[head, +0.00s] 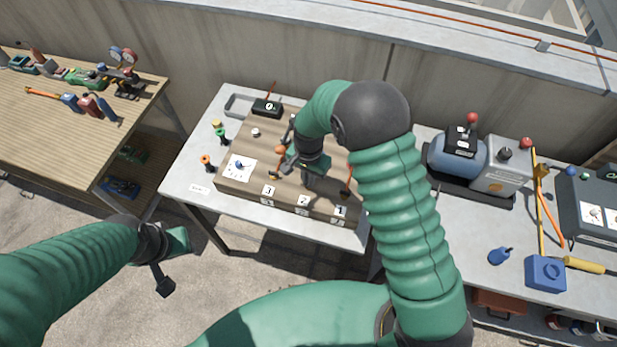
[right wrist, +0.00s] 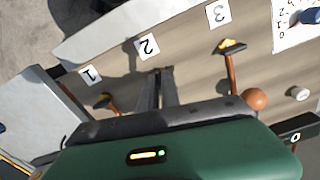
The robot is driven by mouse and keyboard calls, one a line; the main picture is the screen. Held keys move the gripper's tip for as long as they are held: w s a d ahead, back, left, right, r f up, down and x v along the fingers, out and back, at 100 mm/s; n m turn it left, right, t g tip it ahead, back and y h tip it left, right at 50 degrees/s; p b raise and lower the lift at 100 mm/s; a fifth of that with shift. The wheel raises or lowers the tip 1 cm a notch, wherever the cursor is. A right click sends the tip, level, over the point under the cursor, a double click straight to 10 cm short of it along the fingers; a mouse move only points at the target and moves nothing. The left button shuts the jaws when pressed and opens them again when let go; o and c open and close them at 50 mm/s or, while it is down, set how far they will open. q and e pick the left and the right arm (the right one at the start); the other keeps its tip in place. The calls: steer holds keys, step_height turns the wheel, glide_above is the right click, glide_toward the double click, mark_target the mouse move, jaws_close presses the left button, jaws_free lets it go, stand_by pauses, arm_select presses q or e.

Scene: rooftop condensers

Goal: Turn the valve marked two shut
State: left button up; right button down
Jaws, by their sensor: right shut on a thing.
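The wooden board (head: 322,212) lies on the grey table and bears number cards three, two and one from left to right in the head view. The card marked two (head: 302,201) is the middle one; it also shows in the right wrist view (right wrist: 147,46). My right gripper (head: 312,182) is lowered over the board behind this card. Its fingers (right wrist: 157,78) are shut on the valve marked two, which they and the hand mostly hide. The valve's angle cannot be made out. My left gripper (head: 170,262) hangs apart from the table; its jaw opening is unclear.
The valve marked three (right wrist: 231,65) and the valve marked one (right wrist: 106,102), both with orange stems, stand on either side. An orange ball (right wrist: 255,99) is near valve three. A blue motor unit (head: 455,155) stands on the right table. Bare floor lies in front.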

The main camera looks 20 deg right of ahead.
steer(key=m+p, duration=0.1)
steer(key=m, duration=0.3)
steer(key=shift+w+r+m, duration=0.1)
steer(key=shift+r+m, duration=0.05)
steer(key=shift+m, duration=0.15)
steer(key=m+p, duration=0.2)
steer(key=m, duration=0.1)
steer(key=shift+m, duration=0.3)
steer(key=m+p, duration=0.2)
steer(key=m, duration=0.2)
steer(key=shift+m+p, duration=0.75)
steer(key=shift+m, duration=0.95)
steer(key=shift+w, duration=0.1)
steer(key=c, duration=1.6)
jaws_free()
step_height(320, 180, up, 16)
steer(key=shift+r+b, duration=0.2)
steer(key=shift+b, duration=0.55)
